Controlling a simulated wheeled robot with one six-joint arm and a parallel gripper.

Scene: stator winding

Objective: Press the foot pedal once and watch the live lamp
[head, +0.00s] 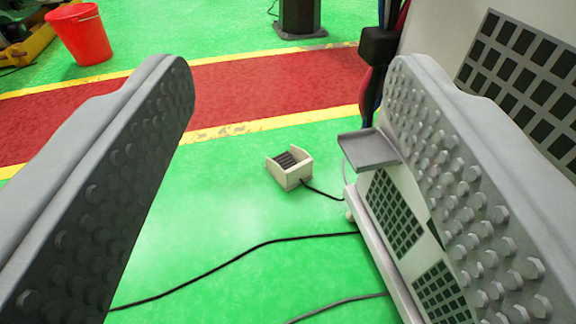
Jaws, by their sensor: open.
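The foot pedal (289,169) sits on the green floor near the middle of the head view. It has a cream housing with a dark ribbed tread, and a black cable runs from it to the right. My gripper (285,90) is open and empty, with one studded grey finger at each side of the view. The pedal shows in the gap between the fingers, farther off and apart from them. I cannot make out a live lamp in this view.
A pale cabinet (390,215) with dark grilles and a small grey shelf (368,150) stands right of the pedal, partly behind the right finger. Black cables cross the floor in front. A red walkway (260,88), a red bucket (80,36) and a dark post base (299,18) lie beyond.

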